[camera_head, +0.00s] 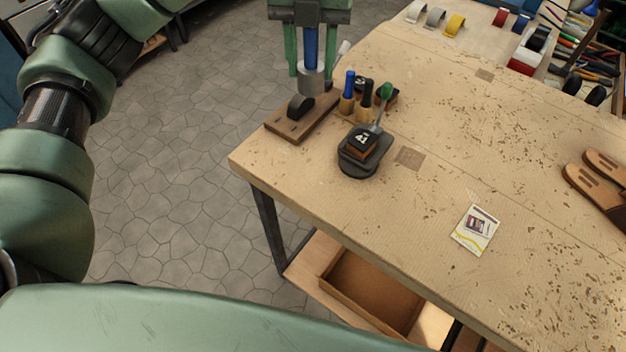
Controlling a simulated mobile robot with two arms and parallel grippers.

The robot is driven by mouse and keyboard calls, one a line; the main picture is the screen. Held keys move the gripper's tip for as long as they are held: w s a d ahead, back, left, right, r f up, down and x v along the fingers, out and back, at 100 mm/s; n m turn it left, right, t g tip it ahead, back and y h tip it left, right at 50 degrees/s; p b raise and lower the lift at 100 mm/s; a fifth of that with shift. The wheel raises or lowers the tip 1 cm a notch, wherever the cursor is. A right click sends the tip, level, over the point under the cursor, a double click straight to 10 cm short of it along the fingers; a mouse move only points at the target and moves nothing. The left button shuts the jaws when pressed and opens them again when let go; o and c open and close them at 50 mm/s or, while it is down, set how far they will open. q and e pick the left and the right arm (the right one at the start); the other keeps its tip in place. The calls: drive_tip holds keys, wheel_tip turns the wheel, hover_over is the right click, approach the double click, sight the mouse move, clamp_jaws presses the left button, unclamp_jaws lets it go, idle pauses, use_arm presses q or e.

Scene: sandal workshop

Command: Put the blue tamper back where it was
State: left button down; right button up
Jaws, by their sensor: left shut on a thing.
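The blue tamper has a blue handle (311,47) and a wide grey metal head (312,78). It is upright between the green fingers of my left gripper (310,58), at the top of the view. The gripper is shut on the handle. The tamper's head is over or just behind a wooden board (291,130) with a dark rounded piece (300,107) on it, at the table's left corner. I cannot tell whether the head touches the board. My right gripper is not in view.
Right of the board, a small wooden holder carries blue-handled (349,84) and black-handled (367,94) tools. A card (475,230) lies on the otherwise clear table front; sandals (598,180) lie right.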

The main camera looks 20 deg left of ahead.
use_arm(q)
drive_tip(key=shift+a, duration=0.2)
drive_tip(key=shift+s+f, duration=0.1)
drive_tip(key=shift+f, duration=0.3)
drive_tip(key=shift+f+p, duration=1.55)
drive_tip(key=shift+f, duration=7.9)
drive_tip(key=c, duration=0.8)
unclamp_jaws()
drive_tip(key=shift+f, duration=0.15)
